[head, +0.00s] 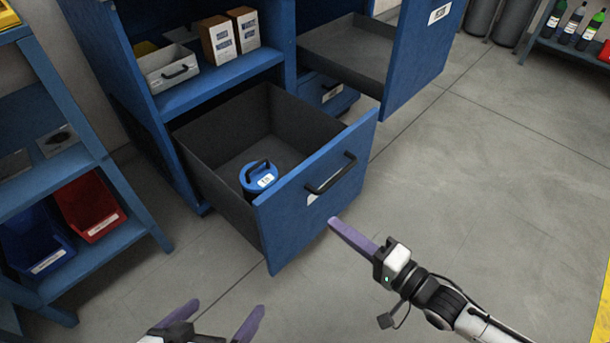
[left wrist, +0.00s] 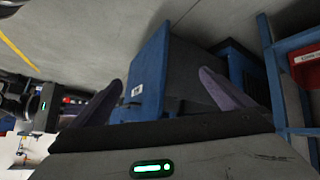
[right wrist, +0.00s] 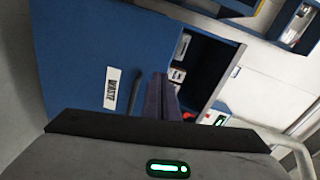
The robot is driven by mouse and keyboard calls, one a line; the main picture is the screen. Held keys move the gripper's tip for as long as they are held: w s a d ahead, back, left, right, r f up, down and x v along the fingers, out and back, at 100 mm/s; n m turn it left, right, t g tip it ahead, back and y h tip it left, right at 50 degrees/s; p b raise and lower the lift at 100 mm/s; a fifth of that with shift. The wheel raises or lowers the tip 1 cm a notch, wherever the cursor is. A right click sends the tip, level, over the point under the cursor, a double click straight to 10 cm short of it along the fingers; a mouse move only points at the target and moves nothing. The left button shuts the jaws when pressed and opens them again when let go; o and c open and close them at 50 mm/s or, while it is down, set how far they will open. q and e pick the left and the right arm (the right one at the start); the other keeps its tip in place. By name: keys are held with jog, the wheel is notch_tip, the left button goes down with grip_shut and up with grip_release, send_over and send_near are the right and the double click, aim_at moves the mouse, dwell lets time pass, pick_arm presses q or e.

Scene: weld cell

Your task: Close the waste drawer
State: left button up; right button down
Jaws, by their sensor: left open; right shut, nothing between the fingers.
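The waste drawer (head: 310,205) stands pulled out low in the blue cabinet, its blue front facing me with a black bar handle (head: 330,173). A blue-lidded canister (head: 260,178) stands inside it. In the right wrist view the front (right wrist: 75,55) carries a WASTE label (right wrist: 112,88). My right gripper (head: 334,221) is shut and empty, its fingertips close to the front's lower right; I cannot tell if they touch. My left gripper (head: 227,306) is open and empty, low in front of the drawer. The left wrist view also shows the drawer front (left wrist: 150,75).
Another drawer (head: 350,50) stands open at upper right, its blue front (head: 425,50) jutting out. A shelf rack (head: 115,190) with a red bin (head: 88,205) and a blue bin (head: 35,240) stands at left.

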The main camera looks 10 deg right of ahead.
jog(key=d+m+y, duration=0.1)
jog(key=d, duration=0.1)
jog(key=b, duration=0.4)
send_near(294, 179)
jog(key=x, duration=0.5)
jog(key=shift+w+a+f, duration=0.15)
jog(key=shift+a, duration=0.1)
pick_arm(q)
jog(key=shift+w+d+f+m+g+h, duration=0.1)
jog(key=shift+d+f+m+g+h, duration=0.2)
jog(key=shift+d+f+m+g, duration=0.5)
pick_arm(e)
jog(key=shift+w+a, duration=0.25)
jog(key=shift+w, duration=0.1)
pick_arm(q)
jog(key=shift+d+f, duration=0.1)
jog(key=shift+f, duration=0.2)
